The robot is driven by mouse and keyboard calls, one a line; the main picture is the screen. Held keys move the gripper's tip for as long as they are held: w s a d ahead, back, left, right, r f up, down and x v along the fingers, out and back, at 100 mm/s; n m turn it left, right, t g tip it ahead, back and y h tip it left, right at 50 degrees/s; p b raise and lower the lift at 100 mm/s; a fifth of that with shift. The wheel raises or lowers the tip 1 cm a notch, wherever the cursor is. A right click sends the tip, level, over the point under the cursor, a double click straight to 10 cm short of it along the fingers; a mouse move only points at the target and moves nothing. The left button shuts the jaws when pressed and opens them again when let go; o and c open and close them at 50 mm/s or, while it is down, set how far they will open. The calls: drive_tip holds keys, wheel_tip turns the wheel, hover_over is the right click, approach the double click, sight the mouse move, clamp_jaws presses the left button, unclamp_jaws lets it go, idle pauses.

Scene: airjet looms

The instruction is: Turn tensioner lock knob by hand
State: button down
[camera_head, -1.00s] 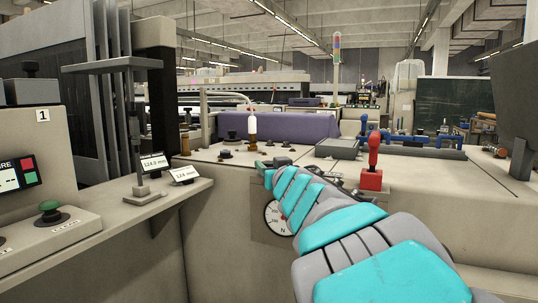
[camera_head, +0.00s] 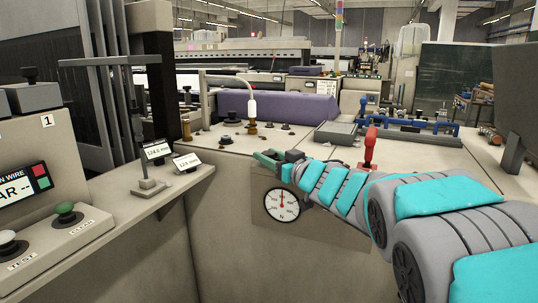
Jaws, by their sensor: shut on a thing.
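My gripper (camera_head: 268,158) has green fingers and reaches in from the right to the front edge of the beige machine, just above a round white dial marked N (camera_head: 282,204). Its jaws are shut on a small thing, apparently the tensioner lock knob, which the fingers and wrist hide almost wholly. I cannot tell how far the knob is turned. The dial's red needle points roughly upward.
Several dark knobs and a white-topped post (camera_head: 251,104) stand on the machine top behind my gripper. At left are a shelf with two small displays (camera_head: 186,161) and a console with a green button (camera_head: 65,210).

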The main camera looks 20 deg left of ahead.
sight(274, 158)
drive_tip(key=shift+c, duration=2)
unclamp_jaws()
drive_tip(key=v, duration=0.7)
drive_tip(key=shift+s+d, duration=0.25)
drive_tip(key=shift+d, duration=0.05)
